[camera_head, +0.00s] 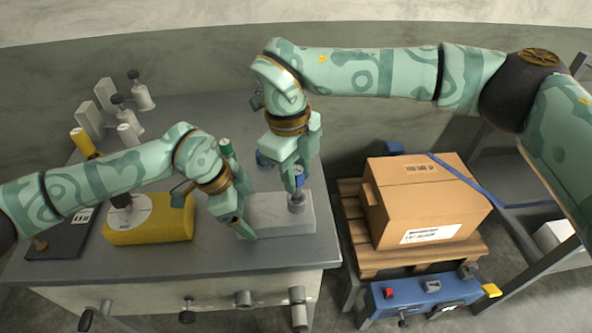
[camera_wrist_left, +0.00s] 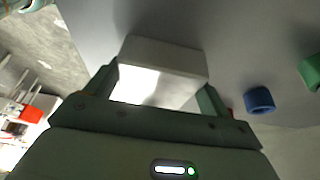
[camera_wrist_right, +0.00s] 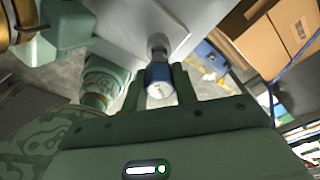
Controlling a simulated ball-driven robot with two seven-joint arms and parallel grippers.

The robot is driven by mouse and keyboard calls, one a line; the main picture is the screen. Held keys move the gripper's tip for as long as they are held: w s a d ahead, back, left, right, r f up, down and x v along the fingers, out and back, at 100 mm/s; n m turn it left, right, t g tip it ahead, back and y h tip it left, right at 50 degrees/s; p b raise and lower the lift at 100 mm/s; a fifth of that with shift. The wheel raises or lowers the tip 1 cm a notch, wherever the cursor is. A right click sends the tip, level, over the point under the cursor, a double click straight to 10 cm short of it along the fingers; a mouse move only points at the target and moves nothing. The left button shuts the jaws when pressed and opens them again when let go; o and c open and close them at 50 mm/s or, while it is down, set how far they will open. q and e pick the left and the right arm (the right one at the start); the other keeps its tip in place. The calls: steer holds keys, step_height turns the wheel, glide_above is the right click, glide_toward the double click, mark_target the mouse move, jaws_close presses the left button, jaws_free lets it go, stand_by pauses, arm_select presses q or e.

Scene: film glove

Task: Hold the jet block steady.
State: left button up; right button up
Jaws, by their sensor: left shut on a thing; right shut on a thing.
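The jet block is a pale grey block (camera_head: 275,218) near the right edge of the grey bench; it also shows in the left wrist view (camera_wrist_left: 165,53). My left gripper (camera_head: 242,222) is shut on it, with a finger on either side in the left wrist view (camera_wrist_left: 160,78). My right gripper (camera_head: 298,182) is shut on a small blue cylinder with a pale end (camera_wrist_right: 160,82), above the block's right part. A grey round fitting (camera_head: 296,203) sits between that cylinder and the block. I cannot tell whether the cylinder is seated in it.
A yellow block with a white round face (camera_head: 170,228) lies left on the bench. A cardboard box (camera_head: 415,205) on a pallet and a blue button unit (camera_head: 405,297) are off the bench's right edge.

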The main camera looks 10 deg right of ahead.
steer(key=shift+f, duration=1.75)
steer(key=o, duration=1.1)
steer(key=shift+c, duration=0.2)
step_height(320, 180, up, 12)
steer(key=w+a, duration=0.1)
arm_select(q)
steer(key=o, duration=1.3)
steer(key=shift+r, duration=0.15)
